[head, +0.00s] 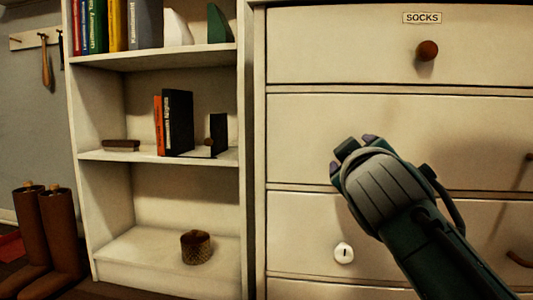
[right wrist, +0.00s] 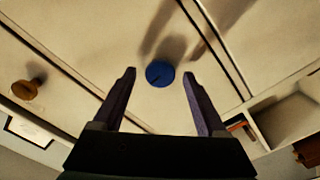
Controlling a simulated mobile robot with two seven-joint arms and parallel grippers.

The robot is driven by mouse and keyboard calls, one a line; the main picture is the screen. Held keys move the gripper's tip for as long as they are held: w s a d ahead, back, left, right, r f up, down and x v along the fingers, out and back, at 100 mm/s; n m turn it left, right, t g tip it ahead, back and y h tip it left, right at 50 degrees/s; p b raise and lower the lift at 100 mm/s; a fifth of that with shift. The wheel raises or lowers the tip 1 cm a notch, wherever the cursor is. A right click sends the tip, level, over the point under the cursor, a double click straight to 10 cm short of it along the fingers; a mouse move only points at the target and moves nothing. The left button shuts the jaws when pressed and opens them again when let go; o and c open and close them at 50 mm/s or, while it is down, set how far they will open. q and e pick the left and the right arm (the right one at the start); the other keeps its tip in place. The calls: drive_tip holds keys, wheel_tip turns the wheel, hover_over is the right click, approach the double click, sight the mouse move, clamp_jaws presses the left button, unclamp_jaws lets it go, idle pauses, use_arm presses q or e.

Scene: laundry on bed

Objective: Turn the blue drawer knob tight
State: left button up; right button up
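The blue drawer knob (right wrist: 160,74) shows in the right wrist view as a round disc with a dark line on it, on a cream drawer front (right wrist: 100,50). My right gripper (right wrist: 159,81) is open, with one finger on each side of the knob in the picture; I cannot tell how far apart knob and fingertips are in depth. In the head view my right gripper (head: 355,148) is in front of the second drawer of the dresser (head: 300,140), and it hides the blue knob. My left gripper is not in view.
A brown knob (head: 427,50) sits on the top drawer under a SOCKS label (head: 422,18). A white knob (head: 344,253) is on a lower drawer. A bookshelf (head: 247,150) stands left of the dresser, with brown boots (head: 58,232) beside it.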

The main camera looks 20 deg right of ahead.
wheel_tip(320, 180, up, 19)
drive_tip(key=p, duration=1.4)
drive_tip(key=shift+r, duration=0.5)
